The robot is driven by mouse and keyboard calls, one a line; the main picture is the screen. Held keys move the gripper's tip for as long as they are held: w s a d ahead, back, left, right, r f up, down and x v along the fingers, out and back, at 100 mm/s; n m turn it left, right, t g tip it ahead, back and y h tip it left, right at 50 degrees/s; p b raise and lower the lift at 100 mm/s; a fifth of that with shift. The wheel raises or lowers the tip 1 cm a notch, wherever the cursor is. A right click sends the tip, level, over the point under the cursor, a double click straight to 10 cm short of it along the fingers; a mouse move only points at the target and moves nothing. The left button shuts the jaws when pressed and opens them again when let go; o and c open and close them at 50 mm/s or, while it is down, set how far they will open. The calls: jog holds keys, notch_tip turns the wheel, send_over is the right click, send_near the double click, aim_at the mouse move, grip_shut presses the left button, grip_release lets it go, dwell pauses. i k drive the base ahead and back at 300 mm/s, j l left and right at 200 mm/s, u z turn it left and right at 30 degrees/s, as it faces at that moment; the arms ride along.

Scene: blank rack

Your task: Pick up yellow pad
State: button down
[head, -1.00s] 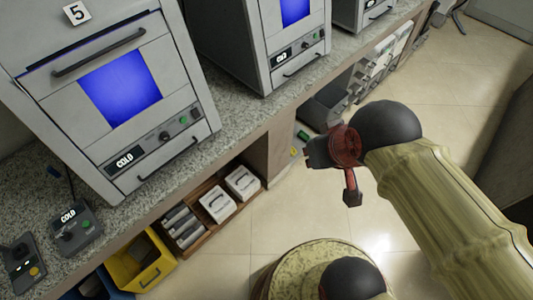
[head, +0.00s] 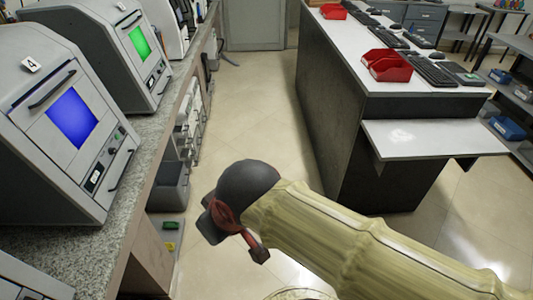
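A small yellow item (head: 170,246) lies low down beneath the left counter, near a green item (head: 170,225). It may be the yellow pad, but it is too small to tell. My gripper (head: 233,232), dark with red parts, is at the end of my arm in the lower middle, to the right of the yellow item in the picture and apart from it. I see no object in it. Its fingers are partly hidden, so its opening cannot be judged.
A speckled counter (head: 118,172) with grey machines (head: 70,120) runs along the left. A dark island with a white top (head: 352,40) carries red bins (head: 387,65) and keyboards. Its lower side shelf (head: 430,138) juts out. Tiled floor (head: 255,100) is clear between them.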

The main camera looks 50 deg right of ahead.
aim_at(171, 245)
jog(key=z, duration=2.2)
jog(key=u, duration=2.2)
jog(key=i+j+u, duration=0.2)
jog(key=i+u, duration=0.55)
jog(key=i, duration=0.3)
